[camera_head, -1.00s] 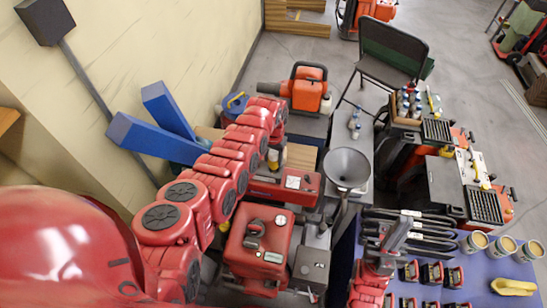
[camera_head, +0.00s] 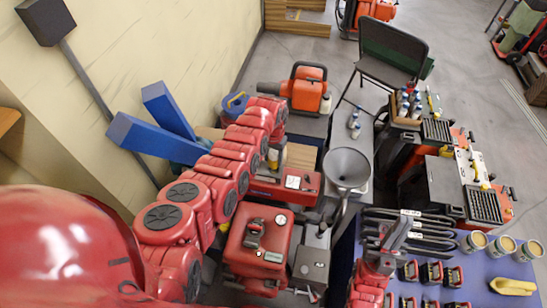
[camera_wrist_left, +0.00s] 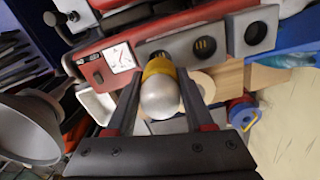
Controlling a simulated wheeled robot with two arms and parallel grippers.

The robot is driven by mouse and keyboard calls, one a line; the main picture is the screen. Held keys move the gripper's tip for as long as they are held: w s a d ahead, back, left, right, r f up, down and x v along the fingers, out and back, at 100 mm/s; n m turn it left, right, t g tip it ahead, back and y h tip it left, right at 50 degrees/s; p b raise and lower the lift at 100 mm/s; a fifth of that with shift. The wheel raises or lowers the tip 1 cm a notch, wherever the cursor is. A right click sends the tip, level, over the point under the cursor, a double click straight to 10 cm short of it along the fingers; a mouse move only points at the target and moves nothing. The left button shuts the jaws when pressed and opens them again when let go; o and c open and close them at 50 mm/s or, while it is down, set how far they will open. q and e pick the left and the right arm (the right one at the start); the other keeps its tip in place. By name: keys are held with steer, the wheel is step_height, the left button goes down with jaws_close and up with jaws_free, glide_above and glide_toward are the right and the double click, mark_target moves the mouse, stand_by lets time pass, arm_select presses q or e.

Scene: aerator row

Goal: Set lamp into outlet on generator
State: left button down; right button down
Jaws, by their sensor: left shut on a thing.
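The lamp (camera_wrist_left: 160,96), a pale round bulb with a yellow collar, is held between the fingers of my left gripper (camera_wrist_left: 158,82). The lamp also shows small in the head view (camera_head: 273,158), beside the end of my left arm. The generator (camera_head: 299,181) is red with a white gauge. The right outlet (camera_wrist_left: 255,33) and middle outlet (camera_wrist_left: 205,46) are clear; the one behind the lamp is partly covered. I cannot tell whether the collar touches it. My right gripper (camera_head: 396,234) is over the blue table, its jaw opening unclear.
A grey funnel (camera_head: 347,168) stands right of the generator, and a red engine box (camera_head: 258,240) is in front. An orange machine (camera_head: 305,88) is behind. The blue table (camera_head: 480,270) holds dark hoses, several red-black blocks, cans and a yellow piece. Blue beams (camera_head: 150,138) lean at the wall.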

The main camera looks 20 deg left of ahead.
mark_target(274, 151)
arm_select(q)
steer(key=shift+f+b, duration=2)
steer(key=shift+f, duration=0.2)
steer(key=shift+c, duration=1)
jaws_free()
steer(key=shift+r+p, duration=0.3)
steer(key=shift+r, duration=0.65)
step_height(274, 151, up, 9)
steer(key=shift+w+r+b, duration=0.1)
steer(key=shift+r+b, duration=0.1)
steer(key=shift+b, duration=0.6)
step_height(274, 151, up, 6)
steer(key=p, duration=0.4)
